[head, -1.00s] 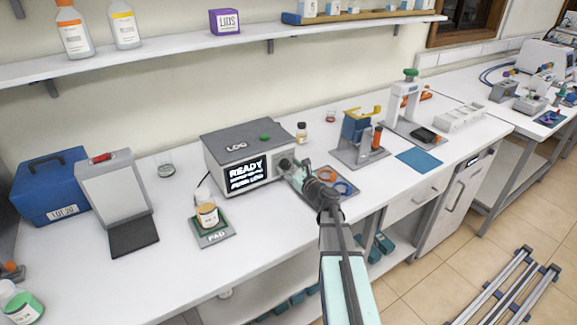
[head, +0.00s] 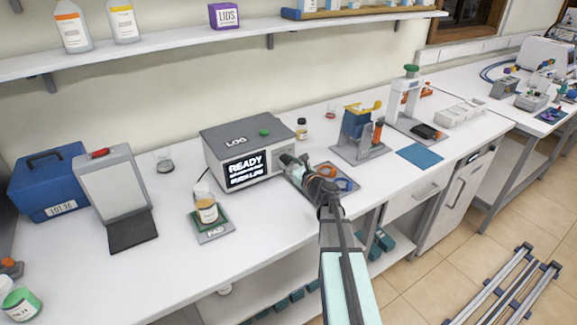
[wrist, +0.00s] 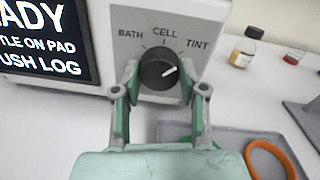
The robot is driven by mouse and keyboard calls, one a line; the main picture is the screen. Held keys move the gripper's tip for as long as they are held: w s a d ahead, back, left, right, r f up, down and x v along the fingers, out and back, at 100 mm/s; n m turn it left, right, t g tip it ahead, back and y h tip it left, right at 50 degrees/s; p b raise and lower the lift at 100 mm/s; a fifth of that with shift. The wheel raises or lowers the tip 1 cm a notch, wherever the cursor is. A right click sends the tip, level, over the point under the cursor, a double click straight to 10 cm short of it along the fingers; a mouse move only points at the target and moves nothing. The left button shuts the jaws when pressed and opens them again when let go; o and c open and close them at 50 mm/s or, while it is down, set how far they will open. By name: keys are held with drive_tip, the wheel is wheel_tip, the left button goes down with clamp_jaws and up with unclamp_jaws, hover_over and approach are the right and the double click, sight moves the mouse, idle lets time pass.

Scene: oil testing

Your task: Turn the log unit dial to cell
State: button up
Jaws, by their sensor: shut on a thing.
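The log unit (head: 237,150) is a grey box on the bench, with a green button on top and a lit screen reading READY. Its black dial (wrist: 159,69) shows in the wrist view below the labels BATH, CELL and TINT. The dial's white pointer points right and slightly up, nearer TINT than CELL. My gripper (wrist: 158,72) is shut on the dial, one finger on each side of it.
A pad with a jar (head: 207,211) stands in front of the unit. A small bottle (head: 301,129) stands behind, and a blue-and-yellow device (head: 357,125) is to the right.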

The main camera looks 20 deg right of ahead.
drive_tip(key=n+b, duration=0.1)
drive_tip(key=b, duration=0.1)
drive_tip(key=n+b, duration=0.2)
drive_tip(key=b, duration=0.1)
drive_tip(key=n+b, duration=0.1)
drive_tip(key=b, duration=0.1)
drive_tip(key=shift+f+n+b, duration=0.25)
drive_tip(key=shift+n+b, duration=0.05)
drive_tip(key=shift+b, duration=0.1)
drive_tip(key=n+b, duration=0.3)
drive_tip(key=b, duration=0.1)
drive_tip(key=shift+r, duration=0.2)
drive_tip(key=shift+r+n+b, duration=0.15)
drive_tip(key=shift+n+b, duration=0.45)
drive_tip(key=shift+b, duration=0.05)
drive_tip(key=shift+h, duration=0.4)
drive_tip(key=o, duration=1.1)
drive_tip(key=shift+w, duration=0.1)
drive_tip(key=shift+o, duration=0.2)
